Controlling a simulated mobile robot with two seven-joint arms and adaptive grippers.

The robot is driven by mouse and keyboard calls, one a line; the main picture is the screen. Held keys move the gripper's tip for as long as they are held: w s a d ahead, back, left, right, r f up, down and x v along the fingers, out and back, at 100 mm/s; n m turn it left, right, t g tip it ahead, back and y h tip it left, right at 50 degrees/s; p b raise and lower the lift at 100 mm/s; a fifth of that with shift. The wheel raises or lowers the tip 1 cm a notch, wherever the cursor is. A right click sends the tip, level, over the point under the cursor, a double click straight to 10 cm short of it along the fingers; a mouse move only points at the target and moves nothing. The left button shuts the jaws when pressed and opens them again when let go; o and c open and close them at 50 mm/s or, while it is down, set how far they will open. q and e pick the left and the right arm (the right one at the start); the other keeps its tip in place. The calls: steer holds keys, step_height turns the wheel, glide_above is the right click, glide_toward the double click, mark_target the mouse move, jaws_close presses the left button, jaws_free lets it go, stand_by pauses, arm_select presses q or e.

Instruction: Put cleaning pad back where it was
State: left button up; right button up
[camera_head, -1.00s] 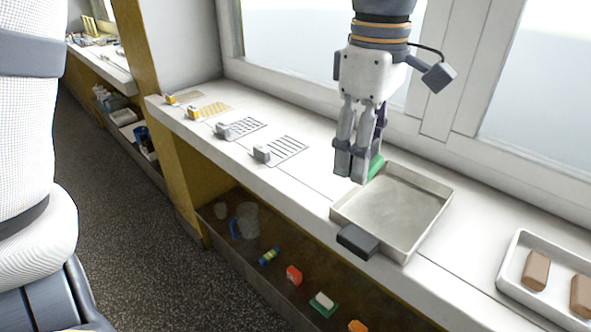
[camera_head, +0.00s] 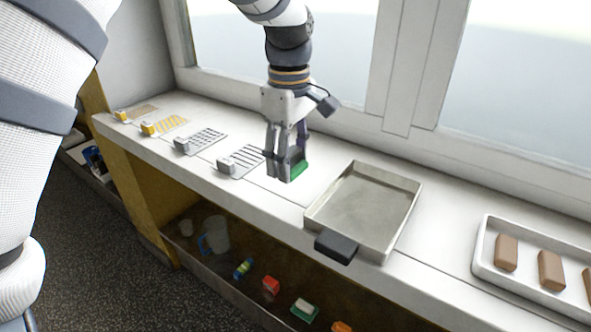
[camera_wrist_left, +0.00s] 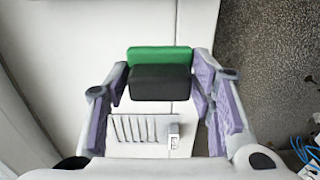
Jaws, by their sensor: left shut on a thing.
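In the left wrist view the pad (camera_wrist_left: 160,56) lies between the purple-lined fingers. My left gripper (camera_head: 286,172) is shut on it, held above the white counter between the slotted plate and the metal tray. My right gripper is not in view.
A shallow metal tray (camera_head: 408,184) with a dark handle (camera_head: 336,247) stands right of the gripper. A white tray (camera_head: 484,262) with brown bars is farther right. Several small plates with handles, including a slotted one (camera_head: 240,160), lie left. A lower shelf holds a red item (camera_head: 271,286) and other things.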

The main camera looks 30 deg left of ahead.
mark_target(288, 189)
arm_select(q)
steer(key=shift+w+a+f, duration=0.2)
steer(key=shift+a+f, duration=0.05)
steer(key=shift+f, duration=0.3)
steer(key=shift+w+a+f, duration=0.15)
steer(key=shift+a+f, duration=0.05)
steer(key=shift+f, duration=0.75)
steer(key=shift+w+a+f, duration=0.1)
steer(key=shift+a+f, duration=0.05)
steer(key=shift+f, duration=0.75)
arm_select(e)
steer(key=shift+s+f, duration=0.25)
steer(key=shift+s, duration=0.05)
arm_select(q)
steer(key=shift+f, duration=0.15)
steer(key=o, duration=1.1)
step_height(288, 189, up, 12)
steer(key=shift+r, duration=0.15)
